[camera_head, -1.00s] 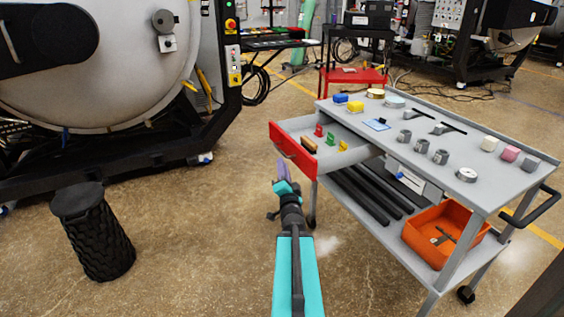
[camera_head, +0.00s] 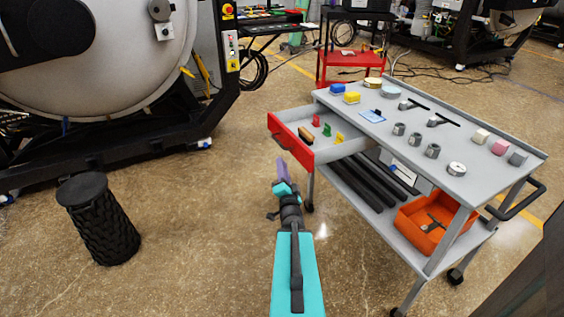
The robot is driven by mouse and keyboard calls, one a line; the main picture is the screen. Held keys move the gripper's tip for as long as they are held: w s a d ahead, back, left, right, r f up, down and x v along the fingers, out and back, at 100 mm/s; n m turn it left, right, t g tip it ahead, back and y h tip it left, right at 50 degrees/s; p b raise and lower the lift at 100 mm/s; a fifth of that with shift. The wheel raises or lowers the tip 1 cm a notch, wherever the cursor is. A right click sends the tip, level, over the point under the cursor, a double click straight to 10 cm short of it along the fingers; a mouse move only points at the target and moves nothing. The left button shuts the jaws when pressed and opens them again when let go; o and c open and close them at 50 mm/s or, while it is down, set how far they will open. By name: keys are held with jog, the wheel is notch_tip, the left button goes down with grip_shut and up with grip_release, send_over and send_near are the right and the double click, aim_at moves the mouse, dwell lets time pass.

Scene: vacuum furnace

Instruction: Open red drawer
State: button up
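The red drawer (camera_head: 288,145) stands pulled out from the left end of the grey cart, its red front facing left with a dark handle (camera_head: 280,139) on it. Inside lie a brown-and-dark item, a red piece, a green piece and a yellow piece. My gripper (camera_head: 281,172) is at the end of my teal and dark arm, in front of and below the drawer front in the picture. It looks apart from the handle. Its fingers are small and seen from behind, so their opening is not clear.
The grey cart (camera_head: 470,187) carries several small blocks and metal parts on top. An orange bin (camera_head: 428,250) and dark bars sit on its lower shelf. A black ribbed bin (camera_head: 98,222) stands at left. A red cart (camera_head: 329,70) stands behind.

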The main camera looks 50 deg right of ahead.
jog(key=shift+s+a, duration=0.15)
jog(key=shift+s, duration=0.05)
jog(key=shift+w, duration=0.1)
dwell(0.5)
